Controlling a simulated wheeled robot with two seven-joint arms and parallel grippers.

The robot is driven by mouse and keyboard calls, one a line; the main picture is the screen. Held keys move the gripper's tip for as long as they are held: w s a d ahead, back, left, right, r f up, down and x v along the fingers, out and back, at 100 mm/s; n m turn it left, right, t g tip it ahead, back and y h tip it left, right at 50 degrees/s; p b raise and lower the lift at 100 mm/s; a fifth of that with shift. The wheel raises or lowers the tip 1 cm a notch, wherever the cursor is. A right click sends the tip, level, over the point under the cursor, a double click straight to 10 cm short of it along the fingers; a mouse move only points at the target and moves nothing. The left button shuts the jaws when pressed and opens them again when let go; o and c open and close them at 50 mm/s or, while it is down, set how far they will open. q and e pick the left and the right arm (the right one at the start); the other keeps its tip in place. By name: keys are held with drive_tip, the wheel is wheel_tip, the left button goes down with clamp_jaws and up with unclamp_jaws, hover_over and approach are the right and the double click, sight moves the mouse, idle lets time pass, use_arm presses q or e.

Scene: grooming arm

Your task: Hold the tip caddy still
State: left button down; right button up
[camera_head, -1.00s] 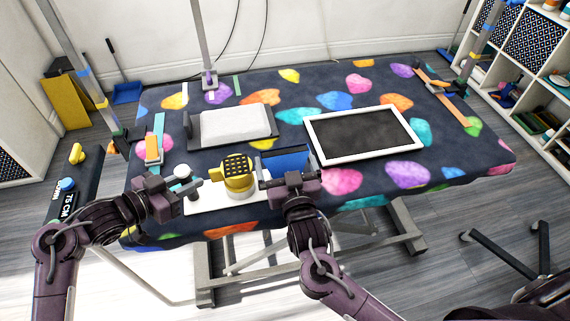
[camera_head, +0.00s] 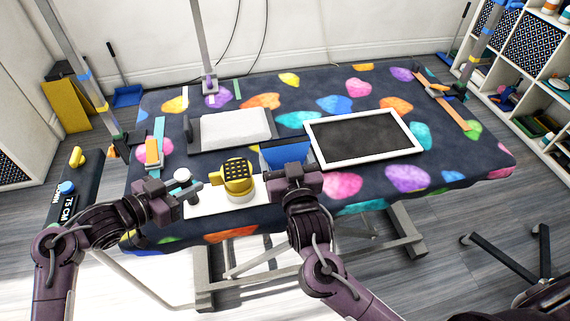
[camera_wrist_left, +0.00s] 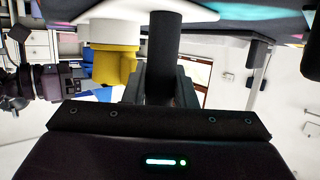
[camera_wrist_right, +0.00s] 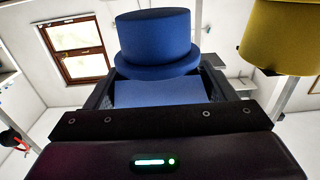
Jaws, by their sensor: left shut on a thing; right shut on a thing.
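A yellow round piece with a dark grid of holes on top (camera_head: 237,178) stands on a white board (camera_head: 205,207) at the table's near edge. A blue piece (camera_head: 287,155) is right of it; the frames do not settle which is the tip caddy. My right gripper (camera_head: 292,174) is shut on the blue piece, whose block is between the fingers with a round flanged part beyond in the right wrist view (camera_wrist_right: 153,40). My left gripper (camera_head: 196,188) is shut on a dark cylinder (camera_wrist_left: 163,55), left of the yellow piece. The fingertips are partly hidden.
A white-framed dark panel (camera_head: 362,138) lies right of the blue piece. A grey-white pad (camera_head: 232,128) lies behind. A small white-topped round item (camera_head: 182,174) stands close to my left gripper.

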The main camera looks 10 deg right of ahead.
wheel_tip(320, 180, up, 14)
drive_tip(key=shift+f, duration=0.1)
idle(0.8)
use_arm(q)
drive_tip(key=c, duration=1.1)
unclamp_jaws()
drive_tip(key=shift+a, duration=0.1)
